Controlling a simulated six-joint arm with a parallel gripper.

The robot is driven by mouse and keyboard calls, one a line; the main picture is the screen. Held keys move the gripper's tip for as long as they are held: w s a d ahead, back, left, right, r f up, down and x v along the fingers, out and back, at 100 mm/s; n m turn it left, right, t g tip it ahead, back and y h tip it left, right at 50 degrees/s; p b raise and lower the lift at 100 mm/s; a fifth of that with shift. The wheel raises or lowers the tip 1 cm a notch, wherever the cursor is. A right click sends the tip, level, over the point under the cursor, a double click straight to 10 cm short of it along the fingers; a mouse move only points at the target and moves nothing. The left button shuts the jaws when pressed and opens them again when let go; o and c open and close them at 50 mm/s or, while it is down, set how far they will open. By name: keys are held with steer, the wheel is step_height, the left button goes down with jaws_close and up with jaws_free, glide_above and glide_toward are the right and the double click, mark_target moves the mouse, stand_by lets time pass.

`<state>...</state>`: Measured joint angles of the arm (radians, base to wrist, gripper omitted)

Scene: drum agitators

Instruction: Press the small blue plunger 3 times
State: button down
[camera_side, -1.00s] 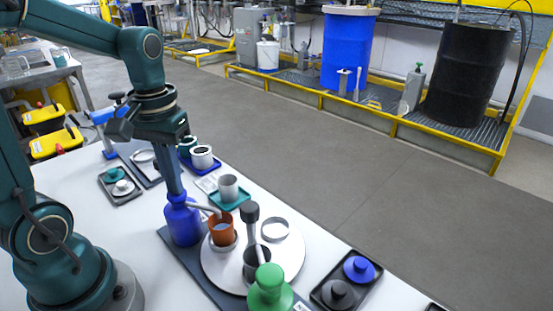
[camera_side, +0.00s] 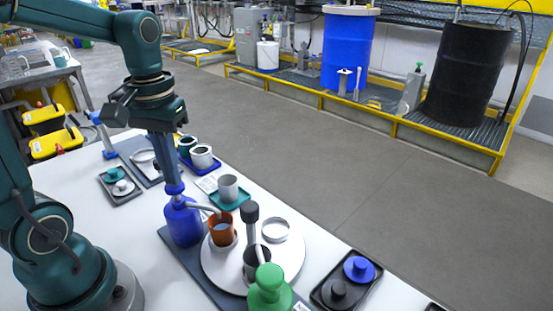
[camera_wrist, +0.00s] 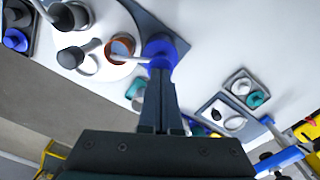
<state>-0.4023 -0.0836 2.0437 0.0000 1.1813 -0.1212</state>
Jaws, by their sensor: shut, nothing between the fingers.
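The blue pump bottle (camera_side: 183,224) stands upright at the left of the dark base plate. Its small blue plunger (camera_side: 174,188) stands raised above the bottle's shoulder, and its pale spout reaches over the orange cup (camera_side: 221,230). My gripper (camera_side: 171,180) is shut and points down directly over the plunger, touching it or very nearly so; I cannot tell which. In the wrist view, the blue bottle (camera_wrist: 160,46) shows just past my fingertips, which hide part of the plunger.
The orange cup stands on a round white turntable (camera_side: 285,262) with a grey cup and a dark-headed post. A green bottle (camera_side: 268,290) stands in front. A black tray (camera_side: 325,292) with blue and black lids lies at right. Cups and small trays stand behind the bottle.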

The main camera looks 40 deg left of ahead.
steer(key=shift+r, duration=3)
steer(key=shift+d+r, duration=0.15)
steer(key=shift+d, duration=0.05)
steer(key=s+d+f+m+t, duration=0.3)
steer(key=d+f+m+t, duration=0.1)
steer(key=d+m+t, duration=0.1)
steer(key=shift+s+d+f+m+t, duration=0.15)
steer(key=shift+s+d+m+t, duration=0.25)
steer(key=shift+d, duration=0.85)
